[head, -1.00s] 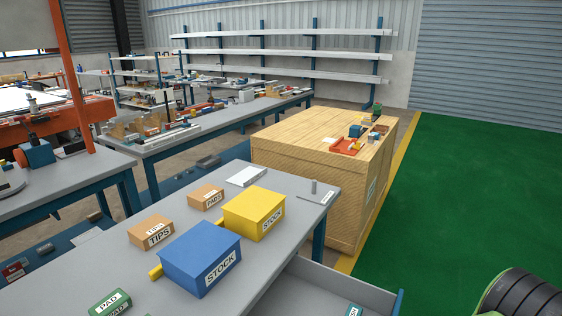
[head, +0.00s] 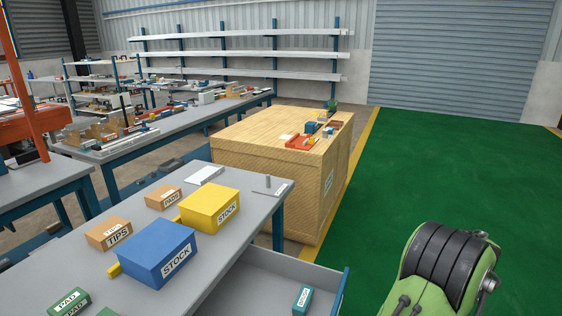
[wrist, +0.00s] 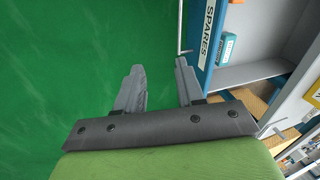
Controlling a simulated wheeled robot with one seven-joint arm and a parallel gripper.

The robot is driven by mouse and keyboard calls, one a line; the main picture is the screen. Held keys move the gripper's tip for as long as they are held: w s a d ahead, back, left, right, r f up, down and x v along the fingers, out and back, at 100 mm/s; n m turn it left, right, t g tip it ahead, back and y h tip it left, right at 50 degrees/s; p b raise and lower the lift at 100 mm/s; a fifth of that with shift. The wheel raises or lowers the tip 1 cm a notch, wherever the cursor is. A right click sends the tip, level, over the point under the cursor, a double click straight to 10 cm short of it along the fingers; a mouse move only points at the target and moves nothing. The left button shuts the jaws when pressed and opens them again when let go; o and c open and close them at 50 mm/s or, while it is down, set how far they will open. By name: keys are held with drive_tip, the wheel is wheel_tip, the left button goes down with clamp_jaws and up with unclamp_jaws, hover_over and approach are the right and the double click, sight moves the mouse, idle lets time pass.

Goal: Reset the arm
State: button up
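In the wrist view my gripper (wrist: 158,85) shows two grey fingers standing apart with nothing between them. It is open and empty over the green floor (wrist: 70,70). A blue drawer front labelled SPARES (wrist: 206,40) is just right of the fingers in that view. In the head view part of my green and black arm (head: 440,265) shows at the lower right, beside the open drawer (head: 270,280). My fingers are not visible in the head view.
A grey bench (head: 140,215) holds a blue STOCK box (head: 155,250), a yellow STOCK box (head: 208,207), a TIPS box (head: 108,233) and a PADS box (head: 163,197). A teal box (head: 302,297) lies in the drawer. A wooden crate (head: 270,165) stands behind. The green floor at right is clear.

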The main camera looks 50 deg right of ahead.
drive_tip(key=w+a+r+n+p, duration=0.1)
drive_tip(key=w+a+r+n, duration=0.1)
drive_tip(key=w+a+r, duration=0.4)
drive_tip(key=w+a+r+n+p, duration=0.1)
drive_tip(key=w+a+r, duration=0.2)
drive_tip(key=w+r, duration=0.35)
drive_tip(key=w+a+r+n+h+p, duration=0.1)
drive_tip(key=w+a+r+n, duration=0.1)
drive_tip(key=w+a, duration=0.3)
drive_tip(key=w+a+r+n+p, duration=0.1)
drive_tip(key=w+a+r, duration=0.15)
drive_tip(key=a, duration=0.45)
drive_tip(key=s+a+r+n+t+p, duration=0.1)
drive_tip(key=s+a+r+n, duration=0.2)
drive_tip(key=a, duration=0.7)
drive_tip(key=s+a+r+n+t+p, duration=0.1)
drive_tip(key=s+a+r+n+p, duration=0.1)
drive_tip(key=s+a, duration=0.3)
drive_tip(key=a+n, duration=0.1)
drive_tip(key=a, duration=0.3)
drive_tip(key=shift+a+r+n+t, duration=0.3)
drive_tip(key=shift+a+r+t, duration=0.1)
